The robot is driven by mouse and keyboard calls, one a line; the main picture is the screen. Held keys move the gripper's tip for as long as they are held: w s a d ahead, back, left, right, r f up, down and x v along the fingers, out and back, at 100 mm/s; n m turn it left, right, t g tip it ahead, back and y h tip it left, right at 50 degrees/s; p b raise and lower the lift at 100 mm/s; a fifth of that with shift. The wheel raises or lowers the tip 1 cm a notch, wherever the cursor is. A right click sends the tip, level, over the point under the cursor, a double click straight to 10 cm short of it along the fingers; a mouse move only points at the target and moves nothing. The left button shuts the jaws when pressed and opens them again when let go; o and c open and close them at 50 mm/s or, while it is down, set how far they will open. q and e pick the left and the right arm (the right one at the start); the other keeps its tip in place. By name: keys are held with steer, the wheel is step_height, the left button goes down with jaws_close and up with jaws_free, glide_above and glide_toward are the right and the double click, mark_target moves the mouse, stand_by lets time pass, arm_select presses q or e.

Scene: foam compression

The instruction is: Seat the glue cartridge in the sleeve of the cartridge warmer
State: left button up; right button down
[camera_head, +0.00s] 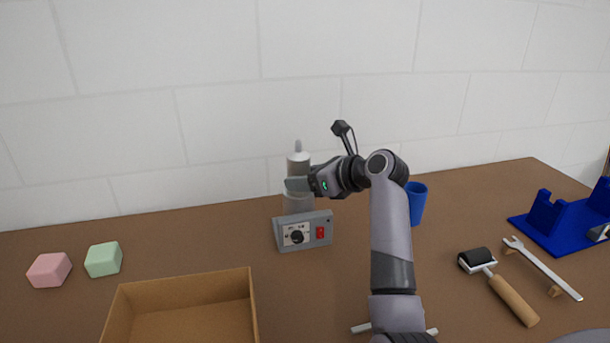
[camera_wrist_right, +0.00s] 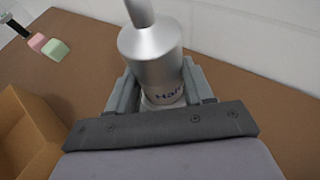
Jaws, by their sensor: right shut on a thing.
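The glue cartridge (camera_head: 298,159) is a silver-grey cylinder with a narrow nozzle, standing upright at the warmer. My right gripper (camera_head: 298,185) is shut around it from the right. In the right wrist view, the cartridge (camera_wrist_right: 150,45) sits between the jaws with its nozzle toward the camera and part of its lettering showing. The cartridge warmer (camera_head: 318,242) is a grey box with a dial and red switch. A grey cylindrical part, apparently its sleeve (camera_head: 298,204), shows directly below the jaws. I cannot tell how deep the cartridge sits in it. My left gripper is not in the head view.
A cardboard box (camera_head: 185,288) stands open at front left. Pink (camera_head: 49,270) and green (camera_head: 104,260) blocks lie left. A blue cup (camera_head: 417,204), a roller (camera_head: 500,287), a wrench (camera_head: 543,268) and a blue stand (camera_head: 560,228) are right.

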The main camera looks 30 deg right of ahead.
steer(key=shift+c, duration=1.8)
jaws_free()
steer(key=shift+f, duration=0.1)
steer(key=shift+v, duration=3.6)
